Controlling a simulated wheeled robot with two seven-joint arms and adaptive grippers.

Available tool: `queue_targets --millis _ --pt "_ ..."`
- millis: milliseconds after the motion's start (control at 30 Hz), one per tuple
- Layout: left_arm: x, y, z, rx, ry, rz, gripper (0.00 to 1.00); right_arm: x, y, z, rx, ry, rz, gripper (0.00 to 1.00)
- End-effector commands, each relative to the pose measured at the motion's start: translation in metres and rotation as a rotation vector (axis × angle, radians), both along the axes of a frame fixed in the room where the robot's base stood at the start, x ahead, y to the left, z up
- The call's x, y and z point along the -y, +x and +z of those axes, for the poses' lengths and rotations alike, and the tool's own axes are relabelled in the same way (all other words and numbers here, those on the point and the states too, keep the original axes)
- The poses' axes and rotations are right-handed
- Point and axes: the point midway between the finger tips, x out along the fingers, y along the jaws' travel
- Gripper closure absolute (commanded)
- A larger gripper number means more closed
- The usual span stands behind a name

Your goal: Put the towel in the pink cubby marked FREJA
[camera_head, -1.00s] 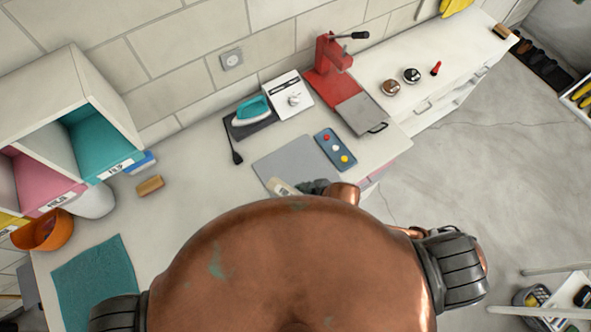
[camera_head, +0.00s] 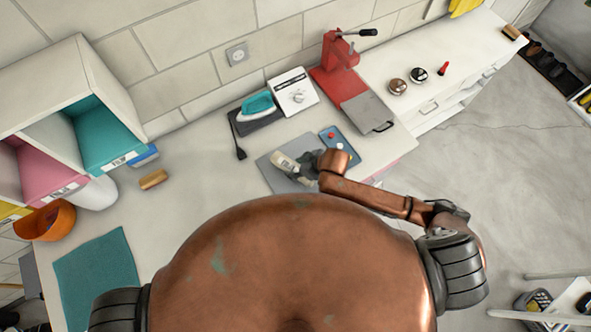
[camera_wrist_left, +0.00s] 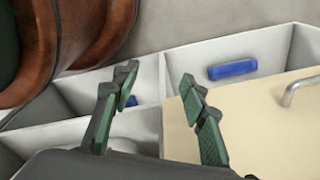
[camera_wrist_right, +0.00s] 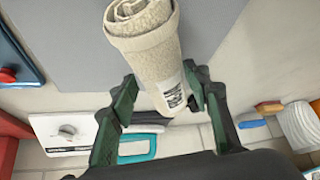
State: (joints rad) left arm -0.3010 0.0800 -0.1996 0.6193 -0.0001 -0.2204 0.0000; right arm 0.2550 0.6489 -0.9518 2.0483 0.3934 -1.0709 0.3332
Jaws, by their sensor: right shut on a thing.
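The towel (camera_head: 286,162) is a cream roll with a printed label. It shows large in the right wrist view (camera_wrist_right: 152,45), between the green fingers of my right gripper (camera_wrist_right: 158,92). My right gripper (camera_head: 308,168) is shut on it over the grey mat; I cannot tell how high it is held. The pink cubby (camera_head: 43,172) is at the left of the head view, between a yellow and a teal cubby, with a small name label on its front edge. My left gripper (camera_wrist_left: 160,92) is open and empty in the left wrist view; the head view hides it.
Below the cubbies are an orange bowl (camera_head: 47,221), a white rounded container (camera_head: 95,193) and a teal cloth (camera_head: 97,275). A wooden brush (camera_head: 153,179) lies on the counter, with a teal iron (camera_head: 257,104) behind. The counter between brush and mat is clear.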

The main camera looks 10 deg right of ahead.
Motion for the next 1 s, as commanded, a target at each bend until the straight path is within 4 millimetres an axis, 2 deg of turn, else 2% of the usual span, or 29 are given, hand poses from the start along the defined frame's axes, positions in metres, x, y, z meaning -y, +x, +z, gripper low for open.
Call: queue_targets --millis 200,600,633,867,1000 --pt "0.0 0.002 0.009 0.002 0.0 0.0 0.6 0.001 0.0 -0.027 0.0 -0.001 -0.001 0.86" --pt "0.0 0.002 0.008 0.003 0.0 0.0 0.6 0.0 0.0 -0.033 0.0 0.0 0.0 0.86" --pt "0.0 0.002 0.008 0.003 0.0 0.0 0.6 0.0 0.0 -0.033 -0.001 -0.001 0.0 0.54" --pt "0.001 0.002 0.008 0.003 0.0 -0.001 0.6 0.001 0.0 -0.033 -0.001 -0.001 0.0 0.38" --pt "0.001 0.002 0.008 0.003 0.0 -0.001 0.6 0.001 0.0 -0.033 0.0 -0.001 -0.001 0.38"
